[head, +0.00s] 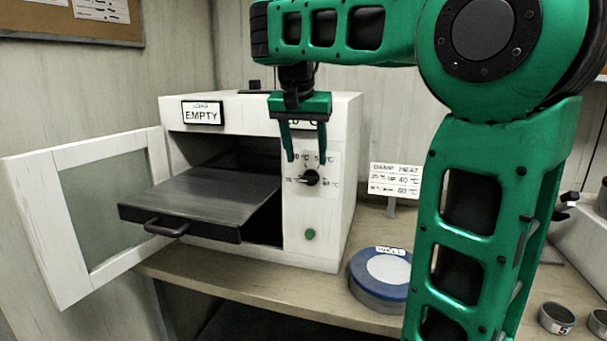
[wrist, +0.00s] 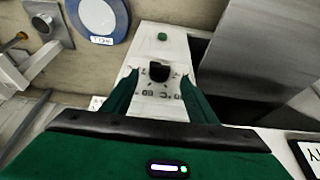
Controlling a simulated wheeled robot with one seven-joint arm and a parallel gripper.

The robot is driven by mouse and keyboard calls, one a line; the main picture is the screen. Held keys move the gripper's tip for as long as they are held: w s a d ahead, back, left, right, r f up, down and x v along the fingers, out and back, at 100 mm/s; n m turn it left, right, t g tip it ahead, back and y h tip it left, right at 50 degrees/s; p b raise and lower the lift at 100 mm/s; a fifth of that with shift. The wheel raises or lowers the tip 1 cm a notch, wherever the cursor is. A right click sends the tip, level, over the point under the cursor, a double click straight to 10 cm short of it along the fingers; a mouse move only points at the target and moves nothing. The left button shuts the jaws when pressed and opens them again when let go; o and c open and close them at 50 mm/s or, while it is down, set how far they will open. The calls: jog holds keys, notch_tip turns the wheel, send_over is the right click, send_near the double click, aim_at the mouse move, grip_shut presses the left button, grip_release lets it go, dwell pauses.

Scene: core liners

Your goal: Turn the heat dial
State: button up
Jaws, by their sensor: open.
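The heat dial (head: 310,178) is a black knob on a light, temperature-marked plate on the right front of a white oven (head: 345,150). In the wrist view the dial (wrist: 159,72) lies between and beyond the two green fingers. My gripper (head: 305,158) is open and empty, pointing down in front of the oven, just above the dial. It also shows in the wrist view (wrist: 158,95). The fingers do not appear to touch the knob. The gripper hides part of the oven's upper display.
The oven door (head: 95,215) stands open to the left. A dark drawer tray (head: 205,198) with a handle sticks out. A green button (head: 310,234) is below the dial. A blue-rimmed disc (head: 380,290), a damp/heat card (head: 394,180) and small tins (head: 556,318) are to the right.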

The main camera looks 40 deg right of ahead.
aim_at(309, 178)
jog(key=shift+x, duration=3.05)
jog(key=shift+s, duration=0.1)
jog(key=c, duration=1.1)
jog(key=shift+o, duration=0.2)
jog(key=shift+a, duration=0.15)
